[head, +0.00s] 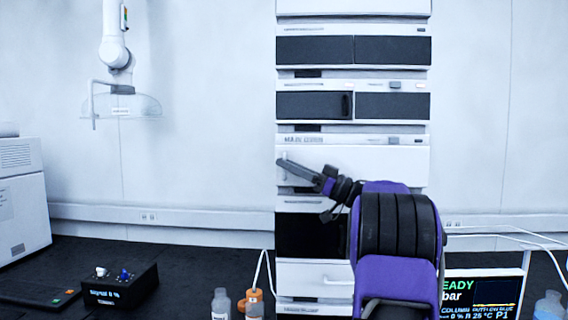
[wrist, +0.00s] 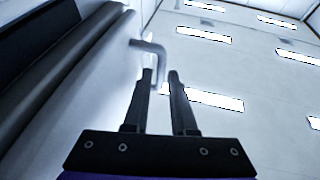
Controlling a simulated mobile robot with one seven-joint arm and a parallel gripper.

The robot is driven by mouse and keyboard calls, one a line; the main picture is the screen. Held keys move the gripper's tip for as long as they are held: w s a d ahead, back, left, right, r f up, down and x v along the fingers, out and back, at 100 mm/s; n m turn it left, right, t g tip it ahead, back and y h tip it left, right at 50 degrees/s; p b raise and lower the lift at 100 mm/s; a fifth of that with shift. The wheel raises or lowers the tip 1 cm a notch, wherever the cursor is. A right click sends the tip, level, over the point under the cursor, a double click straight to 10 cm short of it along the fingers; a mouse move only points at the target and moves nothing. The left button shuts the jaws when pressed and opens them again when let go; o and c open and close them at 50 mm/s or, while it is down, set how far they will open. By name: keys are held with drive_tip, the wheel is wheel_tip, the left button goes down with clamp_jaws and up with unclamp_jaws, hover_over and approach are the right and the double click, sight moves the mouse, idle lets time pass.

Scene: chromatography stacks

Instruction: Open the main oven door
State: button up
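The oven module with its white front door (head: 390,165) is in the middle of the stack in the head view. In the wrist view, a grey bent bar handle (wrist: 149,46) stands out from a white panel. My gripper (wrist: 161,74) also shows in the wrist view, its two dark fingers apart. The handle's bent end shows in the gap between the fingertips, closer to the left finger. Whether it touches a finger I cannot tell.
Dark-fronted modules (head: 315,50) stand above the oven, and another (head: 309,236) below it. Bottles (head: 221,304) and a black box (head: 120,287) are on the dark bench at left. A screen (head: 482,292) is at right. An extraction hood (head: 122,105) hangs at upper left.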

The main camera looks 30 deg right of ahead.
drive_tip(key=shift+w+a+r, duration=0.3)
drive_tip(key=shift+w+a, duration=0.1)
drive_tip(key=shift+w, duration=0.1)
clamp_jaws()
idle(1.2)
